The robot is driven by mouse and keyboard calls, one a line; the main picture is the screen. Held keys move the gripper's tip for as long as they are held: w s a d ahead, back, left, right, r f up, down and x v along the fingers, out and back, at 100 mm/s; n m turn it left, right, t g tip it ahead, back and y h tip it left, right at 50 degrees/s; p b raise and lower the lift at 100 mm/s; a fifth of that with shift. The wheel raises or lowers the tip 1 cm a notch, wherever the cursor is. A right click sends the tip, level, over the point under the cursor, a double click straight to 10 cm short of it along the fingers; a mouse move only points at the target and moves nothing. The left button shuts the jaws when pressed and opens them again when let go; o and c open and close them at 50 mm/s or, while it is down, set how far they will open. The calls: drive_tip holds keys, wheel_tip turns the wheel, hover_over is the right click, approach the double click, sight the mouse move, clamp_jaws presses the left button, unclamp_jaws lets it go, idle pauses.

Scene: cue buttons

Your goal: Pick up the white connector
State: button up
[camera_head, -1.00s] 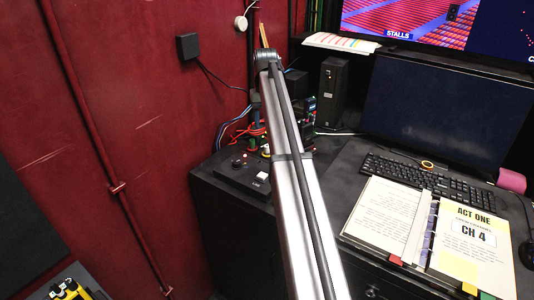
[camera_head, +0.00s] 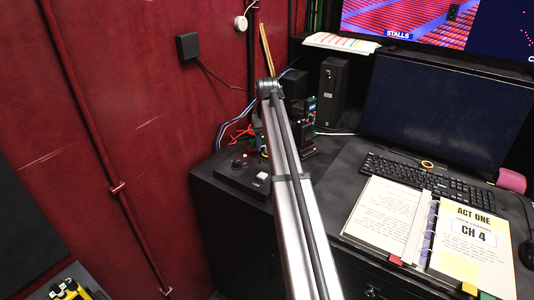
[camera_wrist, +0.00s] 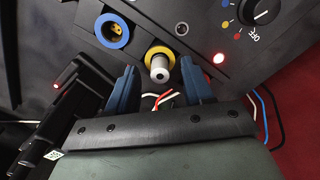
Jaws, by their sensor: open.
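The white connector (camera_wrist: 159,70) is a short pale cylinder at a yellow ring (camera_wrist: 166,48) on a black panel, in the upper middle of the wrist view. My gripper (camera_wrist: 158,66) has its two blue fingers spread, one to the left and one to the right of the connector. A gap shows between each finger and the connector. Red and white wires (camera_wrist: 163,98) show below the connector, between the fingers. In the head view my arm crosses the work spot, and I cannot make out the connector there.
A blue-ringed socket (camera_wrist: 112,31) is left of the connector. Blue and white cables (camera_wrist: 268,108) hang at the right. The head view shows a keyboard (camera_head: 410,176) and an open binder (camera_head: 385,222) on the desk.

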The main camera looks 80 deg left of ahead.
drive_tip(key=shift+c, duration=0.3)
clamp_jaws()
drive_tip(key=shift+r, duration=0.15)
wheel_tip(320, 180, up, 10)
idle(0.6)
